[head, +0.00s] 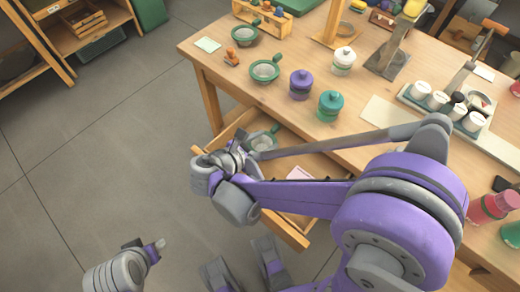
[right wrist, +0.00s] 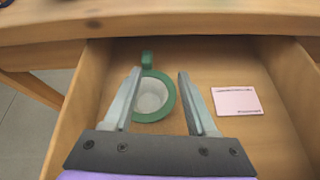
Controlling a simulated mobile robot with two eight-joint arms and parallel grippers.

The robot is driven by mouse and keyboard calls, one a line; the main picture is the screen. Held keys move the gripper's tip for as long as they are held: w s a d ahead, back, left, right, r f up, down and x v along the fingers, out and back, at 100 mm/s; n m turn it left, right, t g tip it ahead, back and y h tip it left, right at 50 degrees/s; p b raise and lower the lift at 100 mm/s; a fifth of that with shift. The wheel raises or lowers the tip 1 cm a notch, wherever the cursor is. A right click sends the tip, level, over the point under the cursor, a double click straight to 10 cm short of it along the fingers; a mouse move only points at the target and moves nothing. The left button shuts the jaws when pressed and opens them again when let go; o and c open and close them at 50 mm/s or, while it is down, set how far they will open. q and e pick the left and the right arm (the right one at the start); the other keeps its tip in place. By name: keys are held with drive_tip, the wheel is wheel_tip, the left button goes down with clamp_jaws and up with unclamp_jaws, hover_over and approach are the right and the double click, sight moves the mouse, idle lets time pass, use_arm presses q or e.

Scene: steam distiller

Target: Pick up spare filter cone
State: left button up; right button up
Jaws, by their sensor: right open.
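The spare filter cone (right wrist: 151,96), with a green rim, a green handle and a pale mesh cup, lies in the open drawer (right wrist: 210,60). It also shows in the head view (head: 263,142), partly hidden by my right gripper and arm. My right gripper (right wrist: 159,73) is open, with its fingers on either side of the cone in the right wrist view. Whether they touch it I cannot tell. In the head view my right gripper (head: 240,150) is over the drawer. My left gripper (head: 157,245) is low at the bottom left, away from the table; its jaws are unclear.
A pink card (right wrist: 237,100) lies in the drawer right of the cone. Two similar green-rimmed cones (head: 265,71) sit on the tabletop (head: 230,90) near purple (head: 300,85) and teal (head: 329,106) jars. The drawer walls and table edge surround the gripper. Floor at left is clear.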

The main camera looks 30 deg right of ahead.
sight(272, 131)
drive_tip(key=shift+w+a+f+n+h, duration=0.4)
drive_tip(key=shift+w+f+n, duration=0.05)
drive_tip(key=shift+f+n, duration=0.1)
drive_tip(key=shift+w+f+b, duration=0.1)
drive_tip(key=shift+w+b, duration=0.05)
drive_tip(key=shift+b, duration=0.2)
drive_tip(key=x, duration=0.2)
drive_tip(key=b+x, duration=0.1)
drive_tip(key=x, duration=0.1)
drive_tip(key=w+x, duration=0.1)
drive_tip(key=x, duration=0.2)
drive_tip(key=shift+d+r, duration=0.1)
drive_tip(key=shift+r, duration=0.25)
use_arm(q)
wheel_tip(272, 131, down, 4)
drive_tip(key=shift+w+r, duration=0.15)
drive_tip(key=shift+r, duration=0.1)
use_arm(e)
clamp_jaws()
